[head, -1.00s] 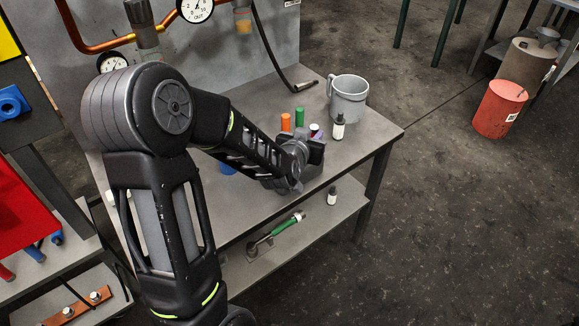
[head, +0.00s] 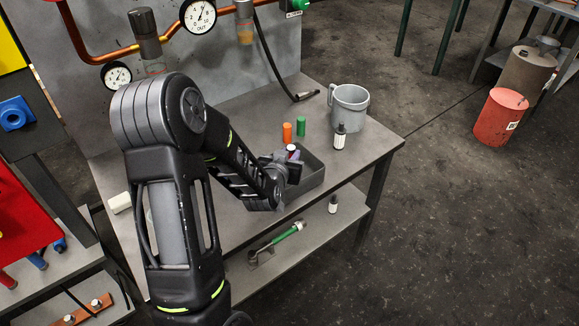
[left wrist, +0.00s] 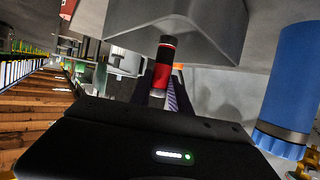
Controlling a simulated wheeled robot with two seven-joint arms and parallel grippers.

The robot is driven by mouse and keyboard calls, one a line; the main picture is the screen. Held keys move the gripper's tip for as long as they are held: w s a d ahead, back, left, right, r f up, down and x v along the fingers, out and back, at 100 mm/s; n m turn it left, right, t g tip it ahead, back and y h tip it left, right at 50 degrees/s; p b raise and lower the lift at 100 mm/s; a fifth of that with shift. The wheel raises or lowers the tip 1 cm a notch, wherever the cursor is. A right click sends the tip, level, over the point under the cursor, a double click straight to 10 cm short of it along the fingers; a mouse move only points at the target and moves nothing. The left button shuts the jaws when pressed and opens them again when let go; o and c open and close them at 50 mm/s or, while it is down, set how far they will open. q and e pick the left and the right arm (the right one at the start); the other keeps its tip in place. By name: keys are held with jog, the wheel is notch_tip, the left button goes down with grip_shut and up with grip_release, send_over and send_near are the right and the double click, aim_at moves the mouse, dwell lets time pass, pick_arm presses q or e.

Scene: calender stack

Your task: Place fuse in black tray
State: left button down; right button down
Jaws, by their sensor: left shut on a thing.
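The black tray (head: 312,178) sits on the metal bench and looks dark grey. Its left part is hidden by my left gripper (head: 288,172). In the left wrist view, my left gripper (left wrist: 166,88) is shut on a fuse (left wrist: 166,60), a red cylinder with a black band. The tray (left wrist: 190,18) shows just behind the fuse there. In the head view, a purplish, pale-tipped end (head: 292,150) shows by the gripper and seems to be the held fuse. I cannot tell whether the fuse is inside the tray's rim or beside it. My right gripper is not in view.
An orange cylinder (head: 287,132) and a green one (head: 301,126) stand behind the tray. A black-and-white bottle (head: 340,138) and a grey mug (head: 349,107) stand to the right. A large blue cylinder (left wrist: 292,75) is at the right in the left wrist view. A lower shelf (head: 325,228) holds tools.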

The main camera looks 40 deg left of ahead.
pick_arm(q)
notch_tip(320, 180, down, 4)
jog(key=shift+f, duration=0.1)
dwell(0.5)
jog(key=shift+f, duration=0.15)
jog(key=c, duration=1.2)
grip_release()
